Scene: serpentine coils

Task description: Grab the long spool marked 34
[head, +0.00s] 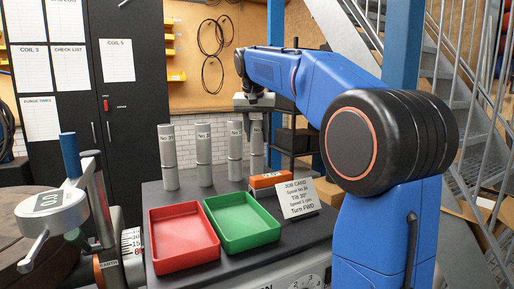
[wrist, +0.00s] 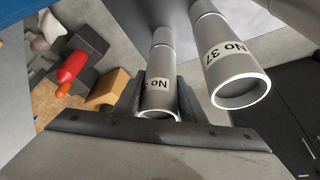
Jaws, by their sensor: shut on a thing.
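Several tall grey spools stand in a row at the back of the dark table. My gripper (head: 255,103) is at the top of the rightmost spool (head: 257,143), with its jaws shut on it. In the wrist view this held spool (wrist: 159,62) runs between the fingers; its label begins "No", and the number cannot be read. The spool beside it (head: 235,150) reads "No 37" in the wrist view (wrist: 226,55). The two spools further left (head: 203,152) (head: 168,157) have labels too small to read surely. I cannot tell which spool bears 34.
A red tray (head: 183,265) and a green tray (head: 243,248) lie in front of the spools. An orange block (head: 267,180) and a job card (head: 300,197) stand at the right. A lever device (head: 60,205) is at the left edge.

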